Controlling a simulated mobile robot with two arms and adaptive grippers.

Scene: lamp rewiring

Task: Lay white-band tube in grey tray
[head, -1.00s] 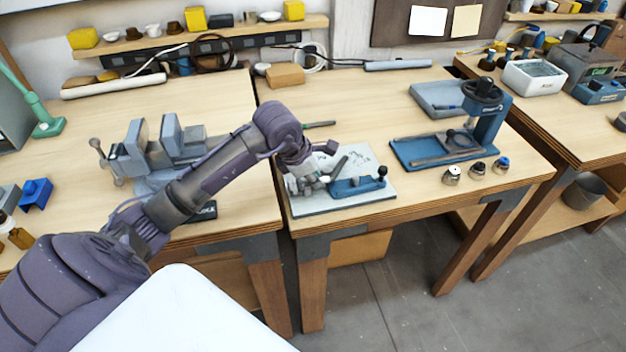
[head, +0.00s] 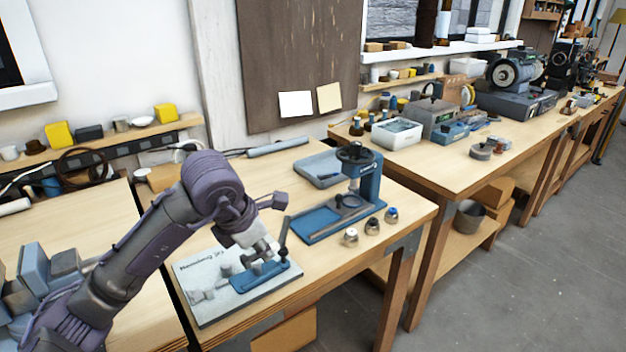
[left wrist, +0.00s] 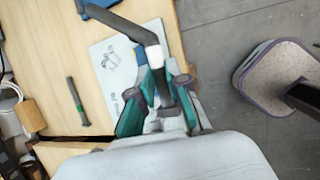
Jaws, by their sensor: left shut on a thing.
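My left gripper (left wrist: 158,98) is shut on the white-band tube (left wrist: 125,24), a dark bent tube with a white band just beyond the fingertips. In the left wrist view the tube reaches up and left from the fingers. In the head view my left gripper (head: 262,253) is low over the small blue fixture on the printed mat; the tube is hard to tell from the fixture there. The grey tray (head: 316,164), shallow and blue-grey, lies farther back on the bench, behind the blue press. My right gripper is not in view.
The blue press (head: 368,180) stands between the fixture and the tray's right side. Several small caps (head: 372,227) line the bench's front edge. The printed mat (head: 206,290) lies under the fixture. A dark tube with a green band (left wrist: 75,100) lies on the bench.

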